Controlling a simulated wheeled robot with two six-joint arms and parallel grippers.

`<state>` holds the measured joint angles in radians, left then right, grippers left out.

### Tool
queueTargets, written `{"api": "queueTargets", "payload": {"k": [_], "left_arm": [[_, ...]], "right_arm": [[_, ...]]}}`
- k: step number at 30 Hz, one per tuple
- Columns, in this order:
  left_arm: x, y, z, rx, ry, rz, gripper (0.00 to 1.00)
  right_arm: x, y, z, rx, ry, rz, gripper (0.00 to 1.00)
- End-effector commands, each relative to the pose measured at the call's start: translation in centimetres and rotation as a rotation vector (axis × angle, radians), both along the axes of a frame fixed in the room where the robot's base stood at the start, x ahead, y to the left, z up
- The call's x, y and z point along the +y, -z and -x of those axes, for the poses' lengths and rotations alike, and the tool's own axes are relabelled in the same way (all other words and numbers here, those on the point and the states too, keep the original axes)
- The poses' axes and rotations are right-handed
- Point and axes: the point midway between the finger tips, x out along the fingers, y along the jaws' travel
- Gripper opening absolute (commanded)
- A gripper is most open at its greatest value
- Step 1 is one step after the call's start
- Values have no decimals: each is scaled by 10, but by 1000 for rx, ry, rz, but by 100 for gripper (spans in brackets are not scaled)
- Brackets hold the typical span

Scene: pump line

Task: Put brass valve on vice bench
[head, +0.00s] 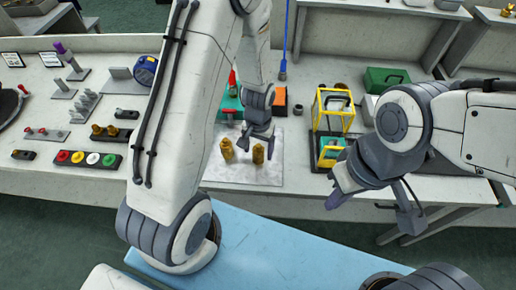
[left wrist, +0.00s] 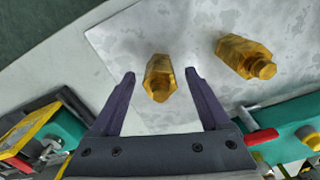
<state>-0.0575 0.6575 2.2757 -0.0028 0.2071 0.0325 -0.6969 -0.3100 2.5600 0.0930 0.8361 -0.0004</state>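Two brass valves stand close together on a pale mottled mat (head: 215,172): the left one (head: 227,148) and the right one (head: 258,153). My left gripper (head: 258,138) is over the right valve. In the left wrist view its open fingers (left wrist: 158,100) lie on either side of that valve (left wrist: 158,78), with gaps on both sides. The other valve (left wrist: 240,55) lies outside the fingers. My right gripper (head: 338,192) hangs in front of the bench, its finger opening unclear. A green block with a red handle (left wrist: 262,136), possibly a vice, shows in the left wrist view.
Yellow-framed fixtures (head: 333,112) stand right of the mat, with a green box (head: 385,79) behind. A row of coloured buttons (head: 85,158) and small grey parts (head: 84,105) occupy the bench's left. A pale blue surface (head: 270,245) lies in front.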

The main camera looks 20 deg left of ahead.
Motion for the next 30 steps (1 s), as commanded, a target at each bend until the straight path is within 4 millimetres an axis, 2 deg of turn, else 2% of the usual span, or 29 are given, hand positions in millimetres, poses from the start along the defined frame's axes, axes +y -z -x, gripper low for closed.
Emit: {"api": "queueTargets", "payload": {"k": [6, 11, 24, 30], "left_arm": [[0, -1, 0, 0, 0, 0, 80], [0, -12, -1, -4, 0, 0, 80], [0, -98, -1, -7, 0, 0, 80], [-1, -120, 0, -3, 2, 0, 80]], "right_arm": [[0, -1, 0, 0, 0, 0, 0], [0, -1, 0, 0, 0, 0, 0], [0, 2, 0, 0, 0, 0, 0], [0, 2, 0, 0, 0, 0, 0]]}}
